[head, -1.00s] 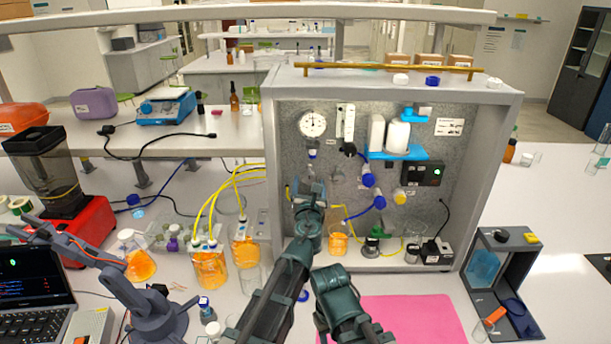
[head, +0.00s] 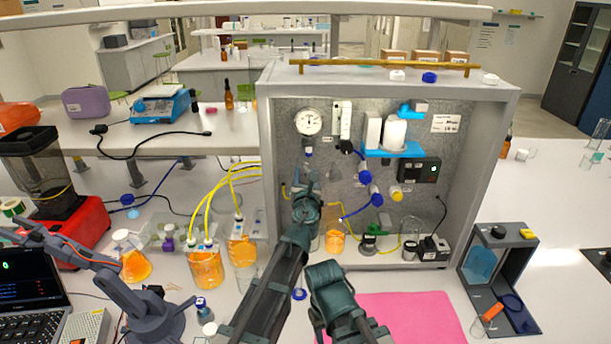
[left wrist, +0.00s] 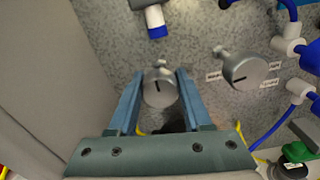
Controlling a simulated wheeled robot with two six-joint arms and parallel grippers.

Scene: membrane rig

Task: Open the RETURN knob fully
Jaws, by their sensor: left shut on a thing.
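On the speckled panel, the left wrist view shows a round metal knob (left wrist: 160,87) with a dark pointer line, which stands near upright in the picture. My left gripper (left wrist: 161,92) is shut on this knob, one blue finger on each side. A second metal knob (left wrist: 243,68) with small labels beside it sits to the right, free of the fingers. Its labels are too small to read, and no label shows for the held knob. In the head view my left gripper (head: 304,184) reaches the panel's left part and hides the held knob. My right gripper's fingers do not show.
A pressure gauge (head: 308,121) is above the gripper. Blue-capped fittings and tubing lie to its right. Beakers of orange liquid (head: 205,268) with yellow tubes stand left of the rig. A pink mat (head: 410,318) lies in front. My right arm is low beside my left.

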